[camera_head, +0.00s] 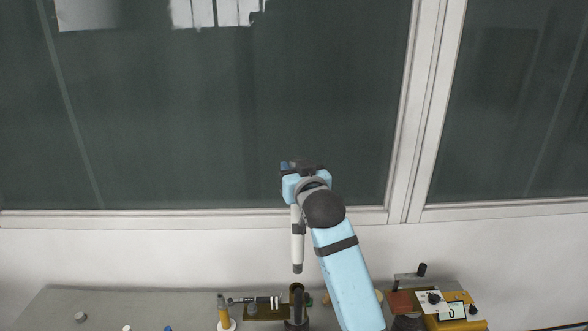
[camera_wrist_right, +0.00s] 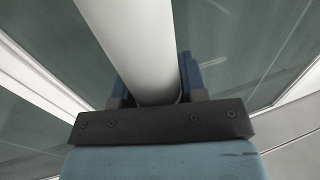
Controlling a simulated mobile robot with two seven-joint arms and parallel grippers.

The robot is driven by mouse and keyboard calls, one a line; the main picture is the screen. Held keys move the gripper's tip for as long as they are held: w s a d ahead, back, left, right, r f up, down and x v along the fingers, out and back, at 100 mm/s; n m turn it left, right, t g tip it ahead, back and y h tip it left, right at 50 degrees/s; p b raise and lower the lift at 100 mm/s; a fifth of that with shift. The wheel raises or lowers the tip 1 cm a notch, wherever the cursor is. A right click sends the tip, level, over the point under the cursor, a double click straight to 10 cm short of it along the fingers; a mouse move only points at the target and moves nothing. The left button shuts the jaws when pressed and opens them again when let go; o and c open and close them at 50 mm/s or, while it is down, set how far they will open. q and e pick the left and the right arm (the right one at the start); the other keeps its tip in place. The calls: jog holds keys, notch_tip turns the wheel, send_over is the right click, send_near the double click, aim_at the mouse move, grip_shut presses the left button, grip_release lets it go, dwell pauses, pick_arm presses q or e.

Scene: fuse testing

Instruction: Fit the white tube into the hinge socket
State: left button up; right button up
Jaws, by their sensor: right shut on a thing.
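The white tube (camera_head: 297,245) hangs nearly upright in the head view, with a dark band partway down and a dark lower tip. My right gripper (camera_head: 296,180) is shut on its upper part. The wrist view shows the white tube (camera_wrist_right: 138,45) between the fingers of my right gripper (camera_wrist_right: 155,95). Below the tube's tip stands a dark upright hollow piece (camera_head: 297,297), which looks like the hinge socket. A visible gap separates the tip from it. My left gripper is in neither view.
A grey table (camera_head: 60,305) runs along the bottom. Left of the socket are a yellow-handled tool (camera_head: 223,312) and a black-and-white rod (camera_head: 262,300). A yellow device with a meter (camera_head: 452,310) stands at the right.

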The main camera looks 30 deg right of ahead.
notch_tip(320, 180, down, 6)
jog(key=b, duration=0.3)
jog(key=shift+w, duration=0.15)
dwell(0.3)
dwell(0.6)
